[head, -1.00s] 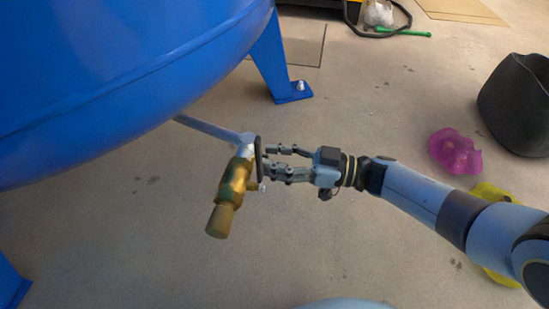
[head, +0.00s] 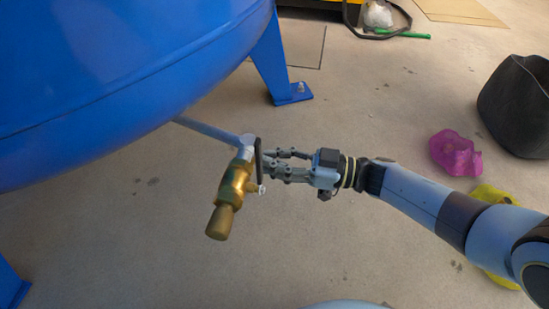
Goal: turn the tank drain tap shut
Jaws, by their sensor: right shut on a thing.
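The blue tank (head: 120,70) fills the upper left. A grey pipe (head: 205,129) runs from under it to the brass drain tap (head: 233,187), which hangs tilted with its outlet toward the lower left. The tap's dark handle (head: 259,160) stands at its right side, seen nearly edge-on. My right gripper (head: 268,162) comes in from the right and is shut on the handle. Its fingertips are partly hidden at the handle. My left gripper is not in view.
A blue tank leg (head: 274,60) stands on the floor behind the tap. A magenta crumpled thing (head: 455,153), a yellow thing (head: 489,197) and a black bin (head: 520,105) are at the right. A black hose and green-handled tool (head: 405,35) lie at the back. Floor around the tap is clear.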

